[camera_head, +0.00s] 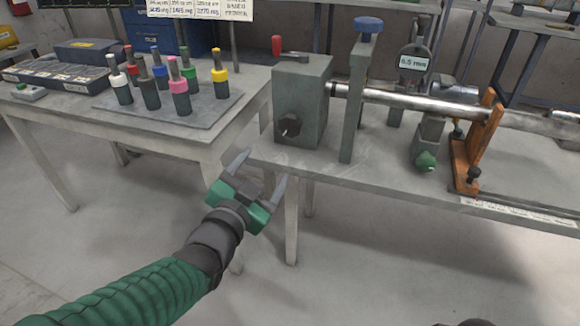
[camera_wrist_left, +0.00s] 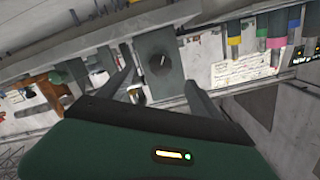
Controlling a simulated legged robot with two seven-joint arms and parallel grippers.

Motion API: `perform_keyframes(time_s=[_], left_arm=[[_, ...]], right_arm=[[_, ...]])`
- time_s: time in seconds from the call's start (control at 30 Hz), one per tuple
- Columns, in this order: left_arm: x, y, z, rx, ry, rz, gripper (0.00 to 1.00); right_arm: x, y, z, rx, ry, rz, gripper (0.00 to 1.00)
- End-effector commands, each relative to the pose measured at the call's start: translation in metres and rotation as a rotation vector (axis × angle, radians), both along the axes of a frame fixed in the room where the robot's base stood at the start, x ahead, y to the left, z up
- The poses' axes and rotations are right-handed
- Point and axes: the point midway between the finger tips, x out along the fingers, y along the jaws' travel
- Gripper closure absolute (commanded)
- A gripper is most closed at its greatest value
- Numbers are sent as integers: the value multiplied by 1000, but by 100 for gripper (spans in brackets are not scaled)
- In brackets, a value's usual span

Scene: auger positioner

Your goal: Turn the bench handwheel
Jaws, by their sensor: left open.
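A dark faceted knob (camera_head: 289,127) sits low on the front of a grey block (camera_head: 318,95) at the left end of the right bench. Its round dark face also shows between my fingers in the left wrist view (camera_wrist_left: 161,63). I cannot tell for sure that this knob is the handwheel. A red-handled crank (camera_head: 277,46) is on top of the block. My left gripper (camera_head: 258,174) is open and empty, below and in front of the block at the bench's front edge, apart from the knob. My right gripper is not in view.
The right bench (camera_head: 375,172) carries a long metal shaft (camera_head: 410,104), an upright post with a blue knob (camera_head: 369,24), a green knob (camera_head: 426,160), a dial and an orange bracket (camera_head: 476,140). The left table (camera_head: 190,138) holds several coloured-top tools. A narrow gap separates the tables.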

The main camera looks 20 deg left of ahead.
Motion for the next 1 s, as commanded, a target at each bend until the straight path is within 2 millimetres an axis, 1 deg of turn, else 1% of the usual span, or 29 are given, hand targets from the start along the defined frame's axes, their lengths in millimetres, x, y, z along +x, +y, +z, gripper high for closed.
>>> perform_keyframes(time_s=[0.03, 0.07, 0.17, 0.27, 0.4, 0.5, 0.77, 0.8, 1.0], left_arm=[[-1, 0, -10, 12, -39, -4, 26], [-1, -1, -7, 19, -55, -6, 26], [0, -1, 3, 29, -82, -8, 26], [7, -2, 8, 27, -80, -10, 26], [28, -3, 10, 29, -75, -11, 26], [38, -3, 16, 29, -73, -9, 26], [55, -3, 14, 29, -71, -7, 26], [67, -3, 2, 28, -81, -8, 26], [120, -6, 0, 27, -82, -8, 26]], right_arm=[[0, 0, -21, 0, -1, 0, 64], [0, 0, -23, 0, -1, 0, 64], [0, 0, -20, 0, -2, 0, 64], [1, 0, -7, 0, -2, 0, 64], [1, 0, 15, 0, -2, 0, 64], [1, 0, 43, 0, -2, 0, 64], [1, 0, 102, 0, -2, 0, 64], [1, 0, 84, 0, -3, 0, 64], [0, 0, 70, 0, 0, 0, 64]])
